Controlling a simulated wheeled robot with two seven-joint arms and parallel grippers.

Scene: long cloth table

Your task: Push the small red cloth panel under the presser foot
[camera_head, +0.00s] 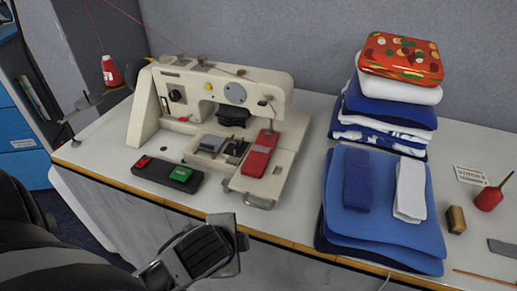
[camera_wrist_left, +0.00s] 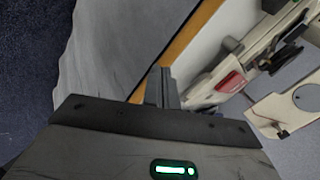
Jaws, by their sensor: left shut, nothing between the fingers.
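The small red cloth panel (camera_head: 260,156) lies on the right end of the white sewing machine's bed, its far end close to the needle area. It also shows in the left wrist view (camera_wrist_left: 231,83). The sewing machine (camera_head: 222,84) stands at the left of the table; its presser foot is too small to make out clearly under the head's right end. My left gripper (camera_head: 236,232) is shut and empty, in front of the table edge, nearer to me than the panel and apart from it. Its fingers show in the left wrist view (camera_wrist_left: 161,88). My right gripper is not in view.
A black pedal-like box (camera_head: 167,176) with red and green buttons lies left of the panel. Stacked blue and white cloths (camera_head: 384,225) stand to the right. A red thread spool (camera_head: 110,72) stands at the far left. The wooden table edge (camera_head: 285,243) runs near my gripper.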

